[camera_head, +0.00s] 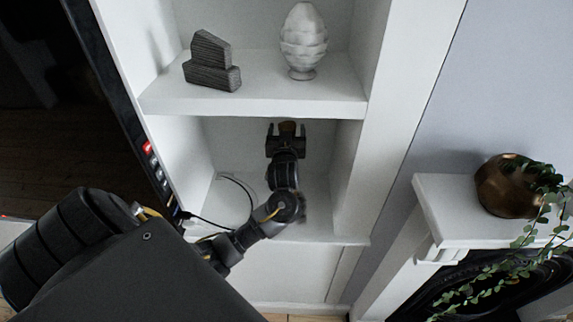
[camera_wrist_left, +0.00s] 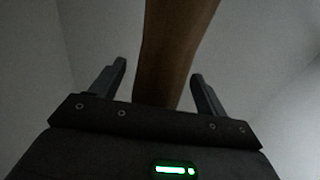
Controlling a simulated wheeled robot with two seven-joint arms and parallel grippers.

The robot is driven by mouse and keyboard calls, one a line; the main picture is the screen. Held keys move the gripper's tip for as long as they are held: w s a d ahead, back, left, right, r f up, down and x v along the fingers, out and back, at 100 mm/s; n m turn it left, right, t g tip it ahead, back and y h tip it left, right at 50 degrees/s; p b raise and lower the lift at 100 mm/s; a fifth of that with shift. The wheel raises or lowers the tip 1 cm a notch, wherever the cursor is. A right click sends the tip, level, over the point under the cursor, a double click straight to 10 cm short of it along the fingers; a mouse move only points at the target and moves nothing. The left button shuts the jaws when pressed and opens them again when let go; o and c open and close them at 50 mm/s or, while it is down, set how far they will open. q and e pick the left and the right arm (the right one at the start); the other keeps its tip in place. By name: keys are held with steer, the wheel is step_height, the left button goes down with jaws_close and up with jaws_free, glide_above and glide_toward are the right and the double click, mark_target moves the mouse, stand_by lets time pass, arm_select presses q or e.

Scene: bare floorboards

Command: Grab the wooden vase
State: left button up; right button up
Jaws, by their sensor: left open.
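The wooden vase (camera_wrist_left: 176,50) is a brown upright form between the fingers in the left wrist view. In the head view only a small brown part of it (camera_head: 288,127) shows at my left gripper. My left gripper (camera_head: 287,128) reaches into the lower shelf compartment. Its two fingers stand open, one on each side of the vase, as the left wrist view also shows (camera_wrist_left: 160,82). A gap shows beside each finger. Most of the vase is hidden in the head view by the gripper and arm. My right gripper is not in view.
The white shelf board (camera_head: 255,103) above holds a grey stacked block ornament (camera_head: 212,64) and a white faceted egg-shaped ornament (camera_head: 304,42). A black screen (camera_head: 60,90) stands at left. A mantel (camera_head: 460,225) at right bears a copper pot (camera_head: 503,190) with a trailing plant.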

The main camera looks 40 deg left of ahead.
arm_select(q)
steer(key=shift+d, duration=0.2)
steer(key=shift+r, duration=0.1)
steer(key=shift+c, duration=0.9)
jaws_close()
steer(key=shift+r, duration=0.1)
